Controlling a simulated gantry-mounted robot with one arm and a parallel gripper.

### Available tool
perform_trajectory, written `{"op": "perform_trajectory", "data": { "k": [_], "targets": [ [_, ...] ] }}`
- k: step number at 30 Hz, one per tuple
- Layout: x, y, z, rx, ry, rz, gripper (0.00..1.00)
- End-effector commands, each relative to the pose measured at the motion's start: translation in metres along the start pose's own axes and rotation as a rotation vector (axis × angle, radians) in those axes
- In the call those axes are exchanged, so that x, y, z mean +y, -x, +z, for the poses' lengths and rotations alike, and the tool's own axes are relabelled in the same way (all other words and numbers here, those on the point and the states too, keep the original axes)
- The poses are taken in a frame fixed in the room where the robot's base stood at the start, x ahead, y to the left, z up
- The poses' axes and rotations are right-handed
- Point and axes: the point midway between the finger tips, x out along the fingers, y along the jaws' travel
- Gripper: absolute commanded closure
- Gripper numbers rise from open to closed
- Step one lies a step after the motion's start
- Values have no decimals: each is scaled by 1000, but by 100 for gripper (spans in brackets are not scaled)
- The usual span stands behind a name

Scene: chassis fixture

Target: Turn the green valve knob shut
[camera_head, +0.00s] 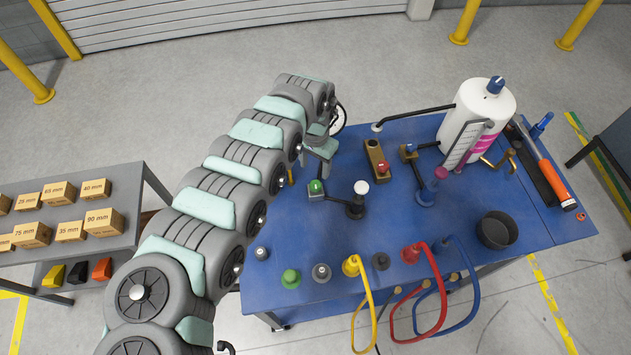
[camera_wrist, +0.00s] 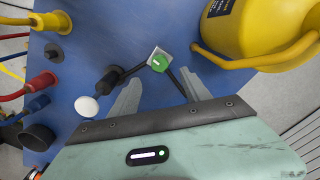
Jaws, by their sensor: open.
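The green valve knob (camera_head: 316,187) sits on a small grey block on the blue table, left of the white-topped black post. In the wrist view the green knob (camera_wrist: 159,62) shows a pale mark on top and dark pipes run from its block on both sides. My gripper (camera_wrist: 160,84) is open, with one finger on either side of the line to the knob. The knob appears just beyond the fingertips, and nothing is between the fingers. In the head view my gripper (camera_head: 317,168) is just behind the knob; its fingertips are hard to make out.
The white-topped post (camera_head: 361,188) stands close to the right of the knob. A yellow tank (camera_wrist: 262,30) is near it in the wrist view, mostly hidden by my arm in the head view. A green cap (camera_head: 291,278), yellow plug (camera_head: 351,265) and red plug (camera_head: 411,254) line the front edge.

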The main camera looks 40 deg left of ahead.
Motion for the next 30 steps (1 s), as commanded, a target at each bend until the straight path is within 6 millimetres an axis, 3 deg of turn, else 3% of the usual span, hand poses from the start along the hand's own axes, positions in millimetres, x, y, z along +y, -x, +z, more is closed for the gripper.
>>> {"op": "perform_trajectory", "data": {
  "k": [6,13,20,28,30],
  "targets": [
    [4,-42,0,0,-1,6,45],
    [3,-76,-2,3,0,4,45],
    [1,-91,-2,6,1,1,45],
    [1,-92,-2,5,0,0,45],
    [1,-92,-2,5,1,0,49]
  ]
}}
